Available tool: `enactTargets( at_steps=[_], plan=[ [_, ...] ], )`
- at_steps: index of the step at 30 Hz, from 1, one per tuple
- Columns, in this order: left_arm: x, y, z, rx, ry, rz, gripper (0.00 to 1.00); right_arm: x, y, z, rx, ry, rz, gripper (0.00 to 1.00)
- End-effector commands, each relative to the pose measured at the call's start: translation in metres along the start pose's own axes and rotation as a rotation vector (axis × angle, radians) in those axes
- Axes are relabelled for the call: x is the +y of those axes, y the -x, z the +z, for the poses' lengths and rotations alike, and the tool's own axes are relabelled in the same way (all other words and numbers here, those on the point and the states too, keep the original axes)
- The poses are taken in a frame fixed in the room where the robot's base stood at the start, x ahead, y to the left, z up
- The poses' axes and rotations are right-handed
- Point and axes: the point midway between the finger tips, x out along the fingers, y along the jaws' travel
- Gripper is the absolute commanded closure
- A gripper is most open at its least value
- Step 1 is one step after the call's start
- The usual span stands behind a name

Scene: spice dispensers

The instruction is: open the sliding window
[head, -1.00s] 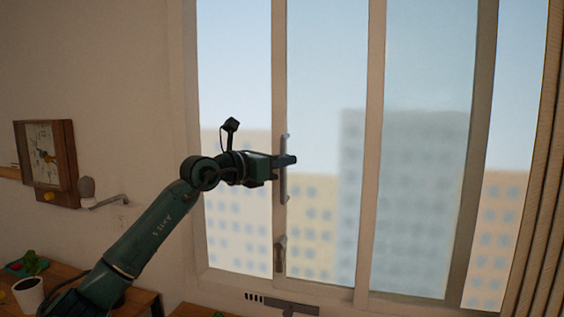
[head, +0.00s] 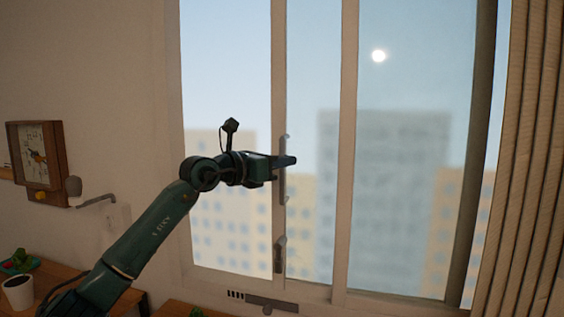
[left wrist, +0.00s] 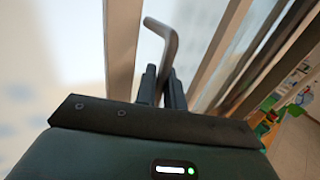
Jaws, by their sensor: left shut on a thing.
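The sliding window's sash has a pale upright stile (head: 278,80) in the head view, with glass to its right. A grey vertical handle (head: 283,186) is fixed on this stile. My left gripper (head: 284,161) reaches it from the left and is shut on the handle. In the left wrist view the bent grey handle (left wrist: 166,38) rises between the two dark fingers of my left gripper (left wrist: 162,88). A gap with no stile lies between the sash and the left window frame (head: 176,130). My right gripper is not in view.
A second upright (head: 348,140) stands right of the handle, and a darker one (head: 478,130) is near the curtain (head: 518,160). A wall clock (head: 36,152) and a potted plant (head: 18,290) are at the left. A small latch (head: 280,254) sits below the handle.

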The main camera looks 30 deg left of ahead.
Motion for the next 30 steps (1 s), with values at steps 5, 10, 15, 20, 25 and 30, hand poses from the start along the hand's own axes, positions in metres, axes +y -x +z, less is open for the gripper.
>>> enactTargets(
  at_steps=[5, 10, 15, 20, 25, 30],
  plan=[
    [0.000, 0.000, -0.001, 0.003, 0.000, -0.001, 0.78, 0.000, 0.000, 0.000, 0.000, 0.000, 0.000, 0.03],
    [0.000, 0.000, -0.001, 0.001, 0.000, 0.000, 0.75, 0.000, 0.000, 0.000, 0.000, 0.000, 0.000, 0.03],
    [0.001, 0.004, -0.001, 0.000, 0.000, 0.001, 0.75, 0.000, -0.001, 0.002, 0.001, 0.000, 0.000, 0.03],
    [0.001, 0.025, -0.004, 0.001, -0.004, 0.002, 0.75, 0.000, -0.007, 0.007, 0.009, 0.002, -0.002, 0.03],
    [0.001, 0.063, -0.007, 0.004, -0.005, 0.004, 0.75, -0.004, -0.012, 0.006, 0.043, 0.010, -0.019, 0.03],
    [0.001, 0.099, -0.007, 0.004, -0.004, 0.003, 0.75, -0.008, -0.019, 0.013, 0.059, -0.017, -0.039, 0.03]
  ],
)
